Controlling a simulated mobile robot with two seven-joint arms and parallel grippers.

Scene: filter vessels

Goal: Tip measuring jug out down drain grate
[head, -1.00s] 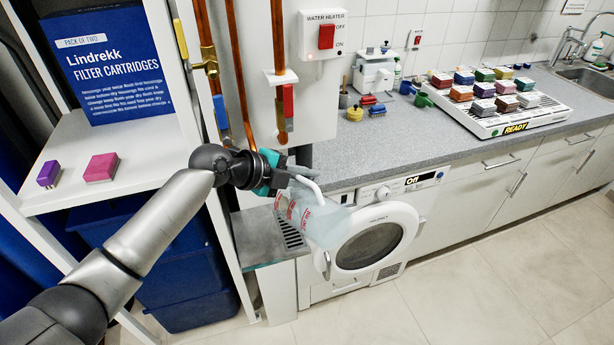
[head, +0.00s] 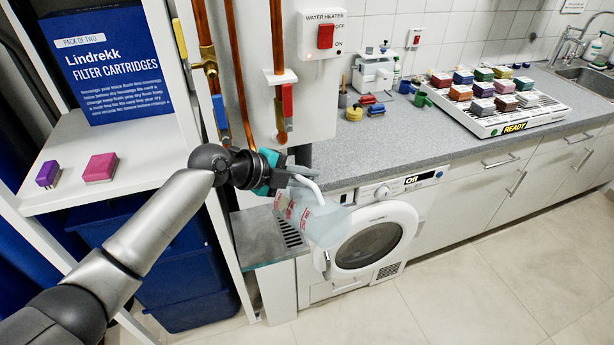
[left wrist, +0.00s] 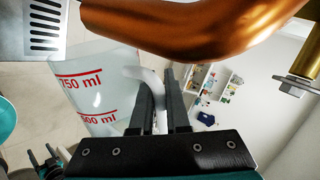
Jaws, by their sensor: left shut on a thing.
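The measuring jug (head: 322,222) is clear with red markings and a white handle (head: 308,186). It looks tilted in the head view, beside and partly over the drain grate (head: 290,233), in front of the washing machine. My left gripper (head: 279,179) is shut on the handle. In the left wrist view the jug (left wrist: 95,88) shows its red 750 ml line, and my left gripper's fingers (left wrist: 160,108) close around the handle. The slotted grate (left wrist: 45,25) shows at the top left there. I cannot make out any liquid level or stream. My right gripper is not in view.
A copper pipe (left wrist: 190,25) passes close by my left gripper in the wrist view. Behind are pipes with valve levers and the water heater (head: 318,60). A white shelf (head: 120,165) stands left; the washing machine (head: 372,240) is right. The floor in front is clear.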

